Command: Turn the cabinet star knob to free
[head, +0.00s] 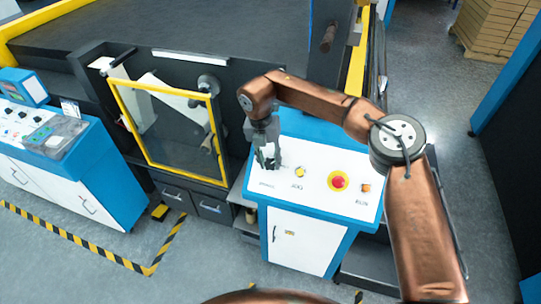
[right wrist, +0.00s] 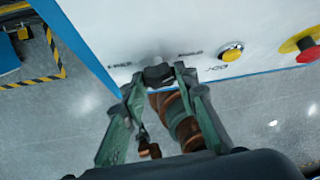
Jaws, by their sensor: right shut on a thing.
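The blue and white control cabinet (head: 316,199) stands in the middle of the head view, its white panel on top. My right gripper (head: 268,162) reaches down to the left end of this panel. In the right wrist view the dark star knob (right wrist: 157,73) sits between the fingertips of my right gripper (right wrist: 158,76), which is shut on it. The knob is partly covered by the fingers, and its pointing direction cannot be told. Small printed labels lie on both sides of it, too blurred to read surely. My left gripper is not in view.
On the same panel are a yellow button (head: 300,172), a red emergency button (head: 338,181) and an orange button (head: 366,188). A yellow-framed clear guard (head: 172,130) stands to the left. A second console (head: 40,135) is farther left. The floor in front is clear.

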